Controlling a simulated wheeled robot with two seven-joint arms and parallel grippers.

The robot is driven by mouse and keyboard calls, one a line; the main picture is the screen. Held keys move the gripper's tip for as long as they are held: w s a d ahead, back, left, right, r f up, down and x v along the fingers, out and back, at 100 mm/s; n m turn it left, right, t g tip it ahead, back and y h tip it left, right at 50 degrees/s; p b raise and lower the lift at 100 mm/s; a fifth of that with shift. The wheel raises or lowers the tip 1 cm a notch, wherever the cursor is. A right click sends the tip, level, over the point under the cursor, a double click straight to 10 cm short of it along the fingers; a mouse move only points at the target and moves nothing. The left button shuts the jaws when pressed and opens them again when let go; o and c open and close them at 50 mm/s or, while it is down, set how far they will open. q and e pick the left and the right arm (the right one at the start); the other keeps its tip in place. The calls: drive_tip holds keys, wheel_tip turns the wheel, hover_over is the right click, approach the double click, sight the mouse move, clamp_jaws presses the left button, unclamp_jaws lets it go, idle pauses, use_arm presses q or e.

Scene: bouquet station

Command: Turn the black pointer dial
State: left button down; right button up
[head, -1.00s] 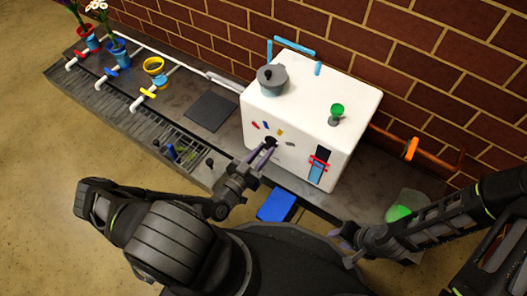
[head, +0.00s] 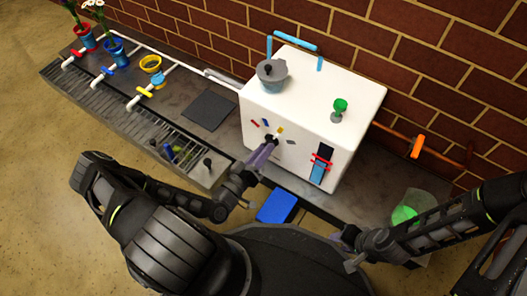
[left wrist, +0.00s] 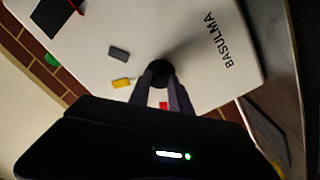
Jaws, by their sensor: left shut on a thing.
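The black pointer dial (head: 271,138) is on the front face of the white box (head: 350,110), with small coloured marks around it. My left gripper (head: 267,147) reaches up to it from the front, fingers shut on the dial. In the left wrist view the dial (left wrist: 160,71) shows as a dark round shape between the two fingertips (left wrist: 161,80). A grey mark (left wrist: 119,53), a yellow mark (left wrist: 122,83) and a red mark (left wrist: 163,105) show around it. The fingers hide the dial's pointer direction. My right gripper (head: 349,250) is open and empty at the lower right.
A blue block (head: 277,206) lies below. A clear container with green contents (head: 404,214) is at right. Valves and flower pots line the left.

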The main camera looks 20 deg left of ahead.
idle(0.4)
use_arm(q)
drive_tip(key=c, duration=1.2)
unclamp_jaws()
use_arm(e)
drive_tip(key=shift+f, duration=0.1)
